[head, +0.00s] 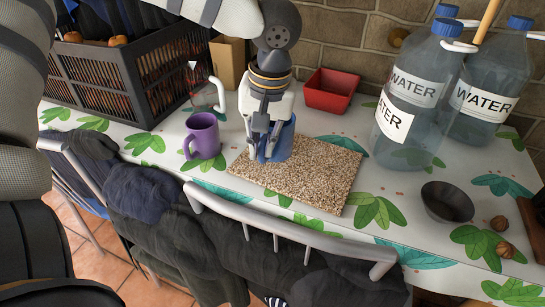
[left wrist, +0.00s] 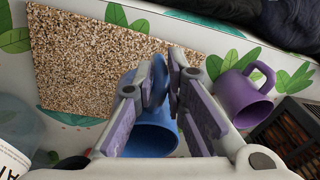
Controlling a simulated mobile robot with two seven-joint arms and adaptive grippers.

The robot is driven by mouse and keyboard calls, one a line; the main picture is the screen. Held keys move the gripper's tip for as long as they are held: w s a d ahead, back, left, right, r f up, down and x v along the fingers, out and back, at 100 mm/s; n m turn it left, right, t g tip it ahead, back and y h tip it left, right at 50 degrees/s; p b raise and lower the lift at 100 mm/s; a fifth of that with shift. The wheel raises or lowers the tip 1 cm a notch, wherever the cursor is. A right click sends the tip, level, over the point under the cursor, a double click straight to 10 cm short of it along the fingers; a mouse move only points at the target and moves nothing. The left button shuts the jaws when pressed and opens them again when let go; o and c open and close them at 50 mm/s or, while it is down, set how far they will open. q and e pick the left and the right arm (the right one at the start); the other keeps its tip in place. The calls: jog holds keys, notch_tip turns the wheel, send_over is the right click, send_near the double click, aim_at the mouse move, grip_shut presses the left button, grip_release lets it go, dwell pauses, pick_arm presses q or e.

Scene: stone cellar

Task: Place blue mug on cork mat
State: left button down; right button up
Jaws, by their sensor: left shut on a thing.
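The blue mug (head: 285,141) is at the back left part of the speckled brown cork mat (head: 315,180) on the table. My left gripper (head: 264,155) points down and is shut on the mug, hiding part of it. In the left wrist view the blue mug (left wrist: 152,138) shows its open rim, with a blue part between the fingers (left wrist: 160,95). The cork mat (left wrist: 90,65) lies beyond it. I cannot tell whether the mug's base touches the mat. My right gripper is not in view.
A purple mug (head: 202,137) stands just left of the mat. A glass jug (head: 207,95), black crate (head: 130,75) and red bowl (head: 331,91) are behind. Water bottles (head: 408,110) and a dark bowl (head: 447,202) are right. A chair (head: 290,235) lines the front edge.

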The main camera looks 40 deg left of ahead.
pick_arm(q)
jog(key=shift+w+f, duration=0.3)
jog(key=shift+f, duration=0.3)
jog(key=f, duration=0.3)
jog(key=shift+w+d+f+b, duration=0.2)
jog(key=shift+w+f+b, duration=0.1)
jog(key=shift+f, duration=0.05)
jog(key=shift+r, duration=0.1)
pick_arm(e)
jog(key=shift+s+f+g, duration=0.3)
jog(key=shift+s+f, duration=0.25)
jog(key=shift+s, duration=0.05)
pick_arm(q)
jog(key=c, duration=1.6)
grip_release()
jog(key=shift+c, duration=0.2)
notch_tip(320, 180, up, 12)
jog(key=d+p, duration=0.1)
jog(key=shift+s+d, duration=0.2)
jog(key=shift+d, duration=0.2)
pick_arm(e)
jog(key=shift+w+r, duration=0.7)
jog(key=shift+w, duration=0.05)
